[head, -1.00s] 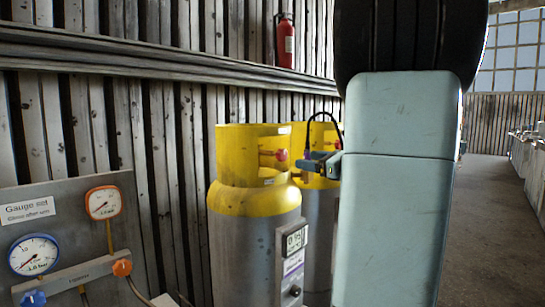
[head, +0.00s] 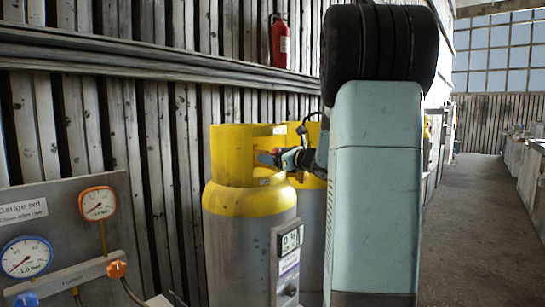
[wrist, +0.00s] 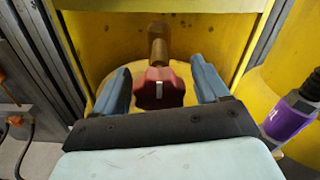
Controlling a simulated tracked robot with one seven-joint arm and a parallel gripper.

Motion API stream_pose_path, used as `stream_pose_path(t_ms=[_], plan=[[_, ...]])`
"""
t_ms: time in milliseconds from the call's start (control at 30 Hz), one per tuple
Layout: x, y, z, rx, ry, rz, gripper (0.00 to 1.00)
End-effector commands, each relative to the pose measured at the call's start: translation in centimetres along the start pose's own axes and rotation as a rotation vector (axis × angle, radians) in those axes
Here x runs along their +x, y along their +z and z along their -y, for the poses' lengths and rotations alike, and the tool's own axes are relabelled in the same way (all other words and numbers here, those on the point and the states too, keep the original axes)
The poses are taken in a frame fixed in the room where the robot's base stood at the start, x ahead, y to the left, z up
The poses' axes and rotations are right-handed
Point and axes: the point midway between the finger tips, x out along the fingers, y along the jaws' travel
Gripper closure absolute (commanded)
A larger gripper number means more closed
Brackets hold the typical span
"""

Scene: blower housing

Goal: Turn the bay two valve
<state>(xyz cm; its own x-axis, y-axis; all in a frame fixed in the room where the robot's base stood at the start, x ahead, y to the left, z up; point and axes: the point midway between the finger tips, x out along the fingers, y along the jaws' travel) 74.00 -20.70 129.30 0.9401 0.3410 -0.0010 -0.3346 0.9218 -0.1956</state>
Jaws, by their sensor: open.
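The red valve knob (wrist: 159,88) sits on a brass stem (wrist: 157,45) inside the yellow collar of the front cylinder. My gripper (wrist: 160,74) is open in the wrist view, with one blue finger on each side of the knob. Gaps show between the knob and both fingers. In the head view my gripper (head: 268,158) is at the opening of the yellow collar (head: 232,155) and mostly hides the knob. The front cylinder (head: 240,245) is grey below its yellow top. I cannot read a bay number.
A second yellow-topped cylinder (head: 310,200) stands close behind, partly hidden by my arm. A gauge panel (head: 75,210) with dials is at the left. A fire extinguisher (head: 280,42) hangs above. The aisle floor (head: 475,220) at right is clear.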

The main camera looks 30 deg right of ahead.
Motion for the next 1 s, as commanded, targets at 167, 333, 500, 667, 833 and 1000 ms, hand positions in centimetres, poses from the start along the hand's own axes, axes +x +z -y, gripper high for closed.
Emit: stream_pose_path(t_ms=[167, 333, 500, 667, 833, 1000], plan=[[0.31, 0.03, -0.01, 0.000, 0.000, 0.001, 0.26], [0.29, 0.03, -0.01, 0.000, 0.000, 0.001, 0.27], [0.28, 0.02, -0.01, 0.000, 0.000, 0.001, 0.43], [0.28, 0.02, -0.01, 0.000, 0.000, 0.001, 0.58], [0.28, 0.01, -0.02, 0.000, 0.001, 0.000, 0.75], [0.28, 0.00, -0.04, -0.002, 0.001, 0.000, 0.81]])
